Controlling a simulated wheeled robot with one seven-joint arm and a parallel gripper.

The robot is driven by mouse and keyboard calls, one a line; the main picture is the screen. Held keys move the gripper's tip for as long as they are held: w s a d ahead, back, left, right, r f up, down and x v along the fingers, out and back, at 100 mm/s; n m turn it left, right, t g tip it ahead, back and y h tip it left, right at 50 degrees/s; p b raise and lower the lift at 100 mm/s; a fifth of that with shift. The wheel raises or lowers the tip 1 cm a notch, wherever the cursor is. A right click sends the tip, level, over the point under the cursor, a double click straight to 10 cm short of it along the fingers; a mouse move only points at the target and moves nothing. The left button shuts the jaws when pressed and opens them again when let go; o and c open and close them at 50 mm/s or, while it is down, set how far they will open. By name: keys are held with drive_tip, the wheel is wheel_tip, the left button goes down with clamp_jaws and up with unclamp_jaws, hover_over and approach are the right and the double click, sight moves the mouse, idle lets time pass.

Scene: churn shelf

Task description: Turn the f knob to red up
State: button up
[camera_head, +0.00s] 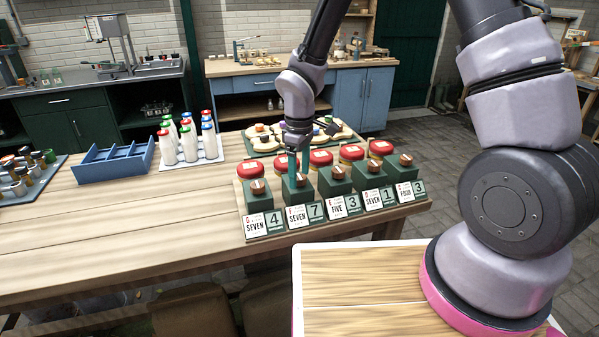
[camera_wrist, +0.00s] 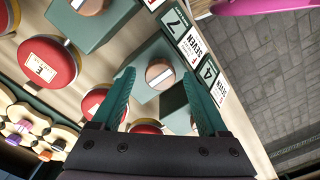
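A row of green boxes stands on a wooden board, each with a copper-brown knob on top and a card and number in front. The second knob from the left (camera_head: 301,181) stands behind the card reading SEVEN (camera_head: 298,217) and the number 7; its small red letter looks like F. My gripper (camera_head: 298,160) is right above this knob, pointing down. In the wrist view, the knob (camera_wrist: 160,73), with a white line across its top, lies between the fingertips of my gripper (camera_wrist: 160,76). The fingers are open, with gaps on both sides.
Red-lided round pieces (camera_head: 321,157) stand close behind the knobs. The neighbouring knobs (camera_head: 258,187) are near on both sides. A blue tray (camera_head: 113,164), a rack of bottles (camera_head: 205,160) and a board with coloured pieces stand further back. The table's front left is clear.

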sight(300, 176)
drive_tip(key=shift+r, duration=0.1)
wheel_tip(300, 176, up, 11)
drive_tip(key=shift+f, duration=0.2)
idle(0.4)
drive_tip(key=shift+r, duration=0.1)
drive_tip(key=d+r+m+t, duration=0.2)
drive_tip(key=d+r+m, duration=0.2)
drive_tip(key=d+r, duration=0.45)
drive_tip(key=s+d+r+m+t+y, duration=0.2)
drive_tip(key=s+d+r+m+t, duration=0.3)
drive_tip(key=s+d+r+m, duration=0.7)
drive_tip(key=shift+d+r+m, duration=0.3)
drive_tip(key=shift+d+r, duration=0.8)
drive_tip(key=shift+r, duration=0.25)
